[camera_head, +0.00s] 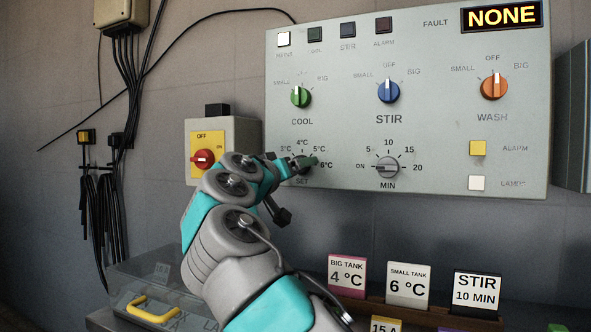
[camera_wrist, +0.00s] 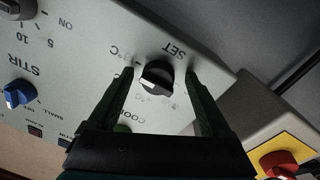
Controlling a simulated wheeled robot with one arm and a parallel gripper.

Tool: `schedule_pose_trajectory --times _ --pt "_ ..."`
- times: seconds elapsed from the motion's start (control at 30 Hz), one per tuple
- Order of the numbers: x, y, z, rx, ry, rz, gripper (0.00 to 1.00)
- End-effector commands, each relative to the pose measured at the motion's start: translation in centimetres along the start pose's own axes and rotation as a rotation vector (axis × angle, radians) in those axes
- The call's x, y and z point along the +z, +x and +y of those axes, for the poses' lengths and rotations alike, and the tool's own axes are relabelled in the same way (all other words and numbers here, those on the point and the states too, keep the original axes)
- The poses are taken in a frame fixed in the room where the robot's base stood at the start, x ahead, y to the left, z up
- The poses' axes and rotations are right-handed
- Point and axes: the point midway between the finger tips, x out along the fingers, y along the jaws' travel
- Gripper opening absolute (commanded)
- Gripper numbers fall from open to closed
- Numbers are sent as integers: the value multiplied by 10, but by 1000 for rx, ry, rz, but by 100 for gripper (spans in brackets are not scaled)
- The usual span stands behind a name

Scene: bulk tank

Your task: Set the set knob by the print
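The dark set knob (camera_wrist: 157,78) sits between my gripper's two fingers in the wrist view, with visible gaps on both sides. My gripper (camera_wrist: 160,73) is open around it. Printed cards stand below the panel: a big tank card (camera_head: 347,273) reading 4 °C, a small tank card (camera_head: 408,286) reading 6 °C, and a stir card (camera_head: 476,292) reading 10 MIN.
The panel (camera_head: 340,120) also carries a green cool knob (camera_head: 301,96), blue stir knob (camera_head: 388,91), orange wash knob (camera_head: 494,87) and grey minute knob (camera_head: 387,167). The fault display (camera_head: 502,16) reads NONE. A red switch (camera_head: 204,159) on a yellow plate is close left of my gripper.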

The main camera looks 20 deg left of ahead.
Motion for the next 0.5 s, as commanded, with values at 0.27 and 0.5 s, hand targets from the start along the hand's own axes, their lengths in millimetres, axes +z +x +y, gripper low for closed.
schedule_pose_trajectory --times 0.27,0.5 --pt "0 -4 1 2 1 2 83" --pt "0 -38 1 3 2 6 83"
